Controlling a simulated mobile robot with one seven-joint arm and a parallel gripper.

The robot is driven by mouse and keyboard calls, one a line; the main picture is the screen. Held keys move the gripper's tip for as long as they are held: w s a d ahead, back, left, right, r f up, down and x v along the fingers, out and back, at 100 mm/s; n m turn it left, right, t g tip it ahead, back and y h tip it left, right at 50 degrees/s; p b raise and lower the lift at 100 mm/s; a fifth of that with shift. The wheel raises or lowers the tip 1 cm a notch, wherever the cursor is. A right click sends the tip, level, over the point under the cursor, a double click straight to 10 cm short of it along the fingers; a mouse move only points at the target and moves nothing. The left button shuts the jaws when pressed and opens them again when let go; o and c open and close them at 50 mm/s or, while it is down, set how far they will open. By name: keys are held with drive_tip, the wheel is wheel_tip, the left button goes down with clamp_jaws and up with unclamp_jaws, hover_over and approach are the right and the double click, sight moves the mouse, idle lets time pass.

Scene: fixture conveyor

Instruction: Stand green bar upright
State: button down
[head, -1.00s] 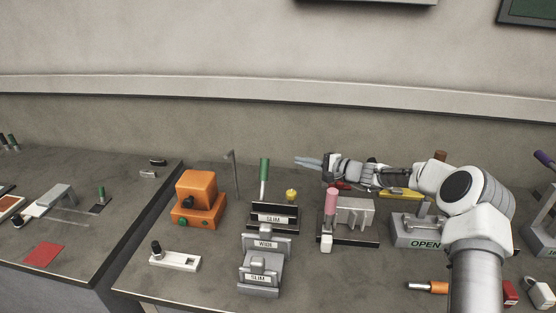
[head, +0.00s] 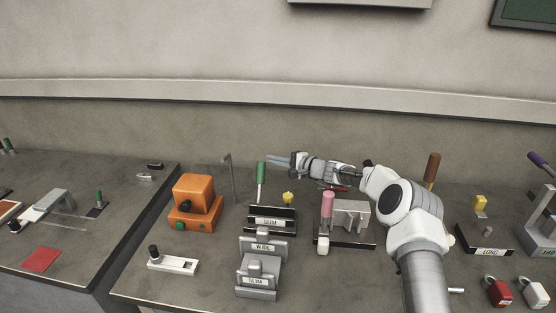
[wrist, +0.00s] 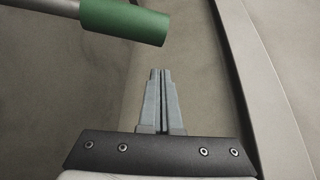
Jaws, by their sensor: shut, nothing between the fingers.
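The green bar (head: 261,169) has a green grip above a pale metal shaft. In the head view it stands close to upright with a slight lean, just behind the block labelled SLIM (head: 270,222); its foot is hidden. In the wrist view its green end (wrist: 125,22) and grey shaft cross the upper left. My gripper (head: 268,159) is at the height of the green top, with its tips close to it in the head view. In the wrist view the fingers (wrist: 161,72) are together and empty, with a visible gap to the green end.
A thin grey post (head: 229,175) and an orange machine (head: 192,203) are to the left. A small yellow knob (head: 288,198) and a pink-topped bar (head: 328,204) are to the right. The wall is close behind.

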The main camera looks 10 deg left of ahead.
sight(260, 183)
drive_tip(key=shift+s+a+r, duration=0.1)
drive_tip(key=shift+s+r, duration=0.15)
drive_tip(key=shift+s, duration=0.4)
drive_tip(key=shift+s+a+r, duration=0.1)
drive_tip(key=shift+s+r, duration=0.1)
drive_tip(key=shift+s, duration=0.4)
drive_tip(key=shift+s+r+b, duration=0.5)
drive_tip(key=shift+s+b, duration=0.1)
drive_tip(key=shift+s, duration=0.2)
